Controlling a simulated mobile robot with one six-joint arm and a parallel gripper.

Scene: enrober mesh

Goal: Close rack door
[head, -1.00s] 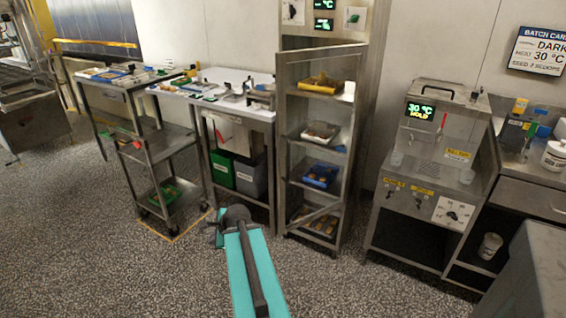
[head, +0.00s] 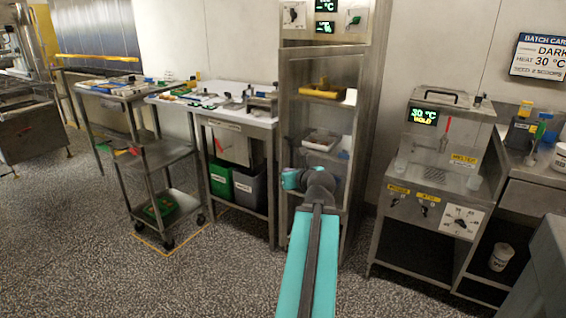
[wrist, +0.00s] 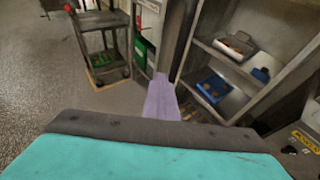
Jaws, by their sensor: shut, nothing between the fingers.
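The rack (head: 352,150) is a tall steel cabinet with open-looking shelves, in the middle of the head view. A steel-framed front (head: 322,53), which looks like its door, shows at the top; how far it stands open I cannot tell. In the wrist view, a narrow grey upright panel (wrist: 178,35) stands at the left of the shelves; I cannot tell whether it is the door or the side wall. My gripper (wrist: 162,98) is shut and empty, its lavender fingers pointing toward the foot of this panel. Contact is not clear. In the head view my arm hides the fingers and lower rack.
Trays sit on the rack shelves (wrist: 228,68). To the left are a worktable (head: 235,118) with a green bin (head: 220,178) and grey bin (head: 250,188), and a wheeled cart (head: 165,155). The speckled floor in front is clear.

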